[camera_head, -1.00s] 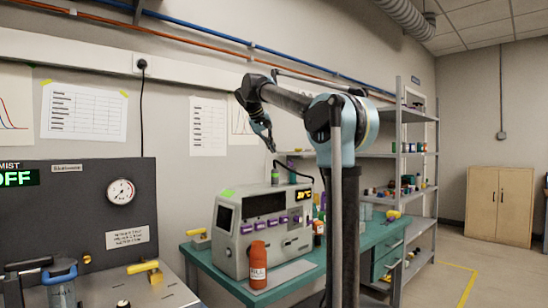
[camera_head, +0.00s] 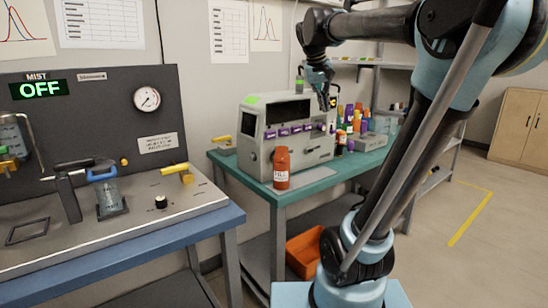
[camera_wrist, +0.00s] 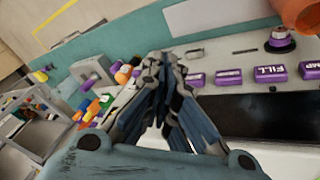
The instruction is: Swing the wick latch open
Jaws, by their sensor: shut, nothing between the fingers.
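A grey bench instrument (camera_head: 255,160) stands on a green table. Its front has a row of purple buttons, and its grey face (camera_wrist: 232,52) also shows in the wrist view with the buttons and a dark window. I cannot tell which part is the wick latch. My gripper (camera_head: 325,106) points down in front of the instrument's upper right part in the head view; its exact distance is unclear. In the wrist view my gripper (camera_wrist: 165,58) has its fingertips together with nothing between them, seen against the instrument's face and table edge.
An orange bottle (camera_head: 281,170) stands before the instrument; part of an orange thing shows at the wrist view's upper right. Several coloured bottles stand to the instrument's right. A mist panel (camera_head: 75,110) reading OFF is at left, with a blue-handled jar (camera_head: 110,198).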

